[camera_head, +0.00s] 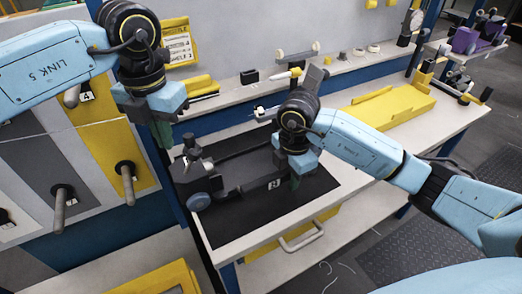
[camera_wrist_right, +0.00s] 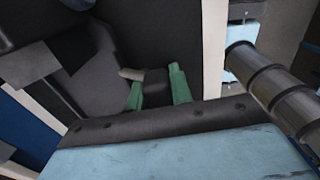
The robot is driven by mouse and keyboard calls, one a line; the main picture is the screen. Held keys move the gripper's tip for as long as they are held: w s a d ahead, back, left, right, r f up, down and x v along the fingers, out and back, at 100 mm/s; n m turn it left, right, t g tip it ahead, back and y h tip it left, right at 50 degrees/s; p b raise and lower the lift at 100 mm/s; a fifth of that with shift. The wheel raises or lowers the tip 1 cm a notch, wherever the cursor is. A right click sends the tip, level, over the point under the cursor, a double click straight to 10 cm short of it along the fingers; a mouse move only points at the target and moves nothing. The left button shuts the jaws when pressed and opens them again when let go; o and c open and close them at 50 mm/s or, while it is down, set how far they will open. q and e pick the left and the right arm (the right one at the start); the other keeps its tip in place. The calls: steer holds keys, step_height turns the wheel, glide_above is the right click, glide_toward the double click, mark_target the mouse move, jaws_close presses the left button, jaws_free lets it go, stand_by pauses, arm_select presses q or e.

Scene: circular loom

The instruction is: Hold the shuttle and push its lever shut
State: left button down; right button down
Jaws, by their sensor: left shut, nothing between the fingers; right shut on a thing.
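The shuttle (camera_head: 232,180) is a long black body with a blue-grey wheel at its left end, lying on a black mat (camera_head: 240,224) on the workbench. My right gripper (camera_head: 295,182) is over its right end, pointing down. In the right wrist view its green fingertips (camera_wrist_right: 158,90) stand either side of a dark block of the shuttle, shut on it. A small grey peg shows beside that block; I cannot tell whether it is the lever. My left gripper (camera_head: 165,136) is shut and empty, above and left of the shuttle's left end, apart from it.
A yellow tray (camera_head: 395,108) lies on the bench to the right. Small parts stand along the back shelf (camera_head: 340,64). A panel with grey pegs (camera_head: 60,207) is at left. A drawer handle (camera_head: 301,236) is on the bench front.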

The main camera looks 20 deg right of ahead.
steer(key=c, duration=1.7)
jaws_free()
steer(key=shift+s+f, duration=0.2)
steer(key=shift+f, duration=0.1)
steer(key=o, duration=0.5)
steer(key=shift+w+r, duration=0.1)
steer(key=shift+w, duration=0.05)
steer(key=shift+o, duration=0.2)
steer(key=shift+r, duration=0.2)
